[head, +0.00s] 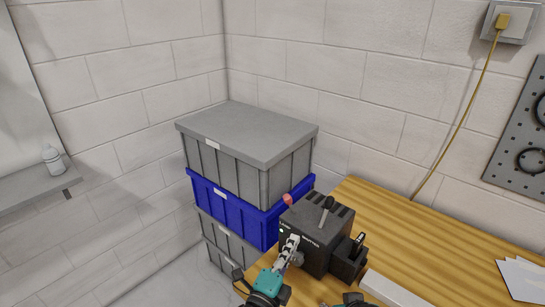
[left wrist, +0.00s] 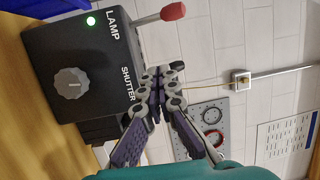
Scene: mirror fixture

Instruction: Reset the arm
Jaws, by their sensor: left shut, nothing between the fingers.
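My left gripper (head: 291,243) is shut and empty in front of the black control box (head: 318,226) in the head view. In the left wrist view, the fingers of my left gripper (left wrist: 158,76) meet beside the "SHUTTER" label, overlapping the box's edge; I cannot tell whether they touch it. That view shows the box (left wrist: 108,60) with a lit green lamp (left wrist: 91,20), a grey knob (left wrist: 72,84) and a red-tipped lever (left wrist: 172,12). The red tip (head: 287,199) also shows in the head view, near a dark lever (head: 327,205). My right gripper's fingers are not visible.
The box stands on a wooden table (head: 420,240). A small black holder (head: 348,260) sits right of it. Grey (head: 235,155) and blue (head: 230,205) crates are stacked at the left. White papers (head: 523,278) lie at the right.

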